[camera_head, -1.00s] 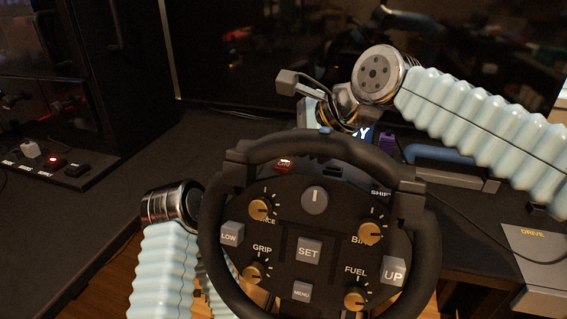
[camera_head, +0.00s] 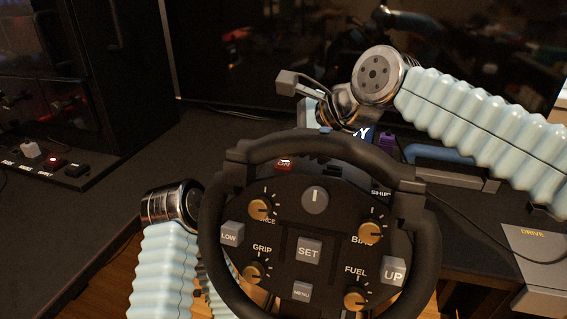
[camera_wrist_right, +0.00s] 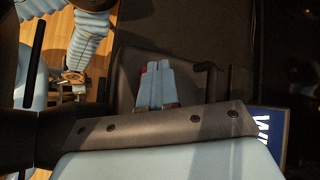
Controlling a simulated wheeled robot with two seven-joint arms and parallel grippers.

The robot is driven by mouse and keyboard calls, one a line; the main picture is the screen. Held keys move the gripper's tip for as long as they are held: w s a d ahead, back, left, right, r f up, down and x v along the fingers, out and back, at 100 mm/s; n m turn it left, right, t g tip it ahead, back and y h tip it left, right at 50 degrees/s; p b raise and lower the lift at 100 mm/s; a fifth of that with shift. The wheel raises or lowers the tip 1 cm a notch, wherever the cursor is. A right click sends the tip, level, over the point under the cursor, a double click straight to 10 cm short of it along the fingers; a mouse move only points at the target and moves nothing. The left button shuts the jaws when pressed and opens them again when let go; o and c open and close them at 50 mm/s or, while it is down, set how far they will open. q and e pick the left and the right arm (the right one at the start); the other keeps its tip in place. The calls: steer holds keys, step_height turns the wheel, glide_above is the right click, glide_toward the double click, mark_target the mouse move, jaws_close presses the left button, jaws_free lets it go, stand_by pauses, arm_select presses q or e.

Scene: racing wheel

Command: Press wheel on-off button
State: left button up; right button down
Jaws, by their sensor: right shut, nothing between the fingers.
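The black racing wheel (camera_head: 428,240) fills the lower middle of the head view. A small red button with white marking (camera_head: 284,165) sits at the upper left of its face, just under the top rim. My right gripper comes from behind the top rim, its body (camera_head: 310,113) partly showing there and its tips hidden by the rim. In the right wrist view my right gripper's fingers (camera_wrist_right: 156,84) are shut and empty. A red patch (camera_wrist_right: 148,68) lies beside their tips; I cannot tell if they touch. My left gripper is not visible; the left arm is behind the wheel's left side.
The wheel face carries a grey SET button (camera_head: 308,250), a round grey dial (camera_head: 314,200), gold knobs and UP and LOW buttons. A console with small switches (camera_head: 75,170) is at the left. A DRIVE box (camera_head: 536,250) is at the right. The left desk is mostly clear.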

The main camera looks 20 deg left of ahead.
mark_target(288, 166)
steer(key=shift+f, duration=0.4)
stand_by(0.3)
steer(key=shift+r+p, duration=0.45)
steer(key=shift+p, duration=0.1)
step_height(288, 166, up, 3)
steer(key=p, duration=0.3)
steer(key=shift+f, duration=0.1)
steer(key=shift+r, duration=1.6)
